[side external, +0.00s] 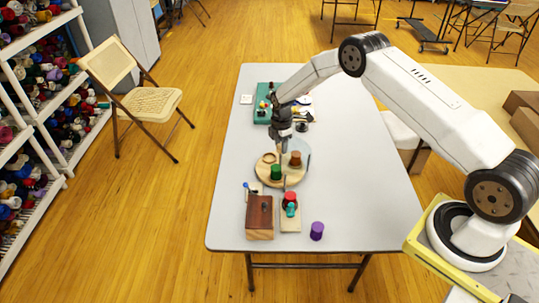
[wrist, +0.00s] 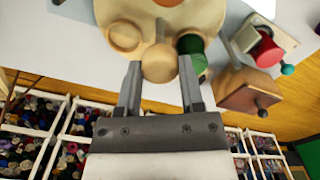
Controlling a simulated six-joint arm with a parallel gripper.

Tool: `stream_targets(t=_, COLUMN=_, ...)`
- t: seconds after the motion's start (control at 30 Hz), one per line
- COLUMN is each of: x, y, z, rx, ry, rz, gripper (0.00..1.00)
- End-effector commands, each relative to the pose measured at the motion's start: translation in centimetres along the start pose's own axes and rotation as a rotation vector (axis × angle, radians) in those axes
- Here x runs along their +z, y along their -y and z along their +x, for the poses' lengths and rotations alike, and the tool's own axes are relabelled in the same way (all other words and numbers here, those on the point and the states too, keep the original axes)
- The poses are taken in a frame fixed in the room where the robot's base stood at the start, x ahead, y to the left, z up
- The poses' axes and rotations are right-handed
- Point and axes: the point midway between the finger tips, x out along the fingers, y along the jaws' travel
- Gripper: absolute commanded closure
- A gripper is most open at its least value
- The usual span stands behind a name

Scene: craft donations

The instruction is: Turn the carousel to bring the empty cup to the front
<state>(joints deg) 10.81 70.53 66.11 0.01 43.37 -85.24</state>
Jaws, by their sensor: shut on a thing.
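The carousel (side external: 291,181) is a round pale wooden disc on the table. It carries a green piece (side external: 276,172), an orange-brown piece (side external: 295,158) and a bare wooden cup (side external: 269,158) with a ring-like rim. In the wrist view the bare cup (wrist: 125,37) is left of my fingers; the green piece (wrist: 192,45) is partly behind the right finger. My gripper (wrist: 160,68) is shut on a round pale wooden knob (wrist: 160,62) over the carousel. It comes down from above in the side view (side external: 284,154), where the knob is not clear.
A brown wooden box (side external: 259,217) and a pale stand with red and teal pieces (side external: 290,211) are close in front of the carousel. A purple spool (side external: 317,231) stands to their right. A green tray (side external: 264,103) lies behind. The table's right side (side external: 365,200) is clear.

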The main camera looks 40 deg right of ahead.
Motion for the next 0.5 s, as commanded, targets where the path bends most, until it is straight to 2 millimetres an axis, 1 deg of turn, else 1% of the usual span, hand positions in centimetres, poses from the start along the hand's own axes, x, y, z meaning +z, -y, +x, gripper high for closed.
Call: stream_targets(t=0.5, x=0.06, y=0.01, z=-0.02, rx=-0.001, ry=0.001, rz=-0.259, gripper=1.00)
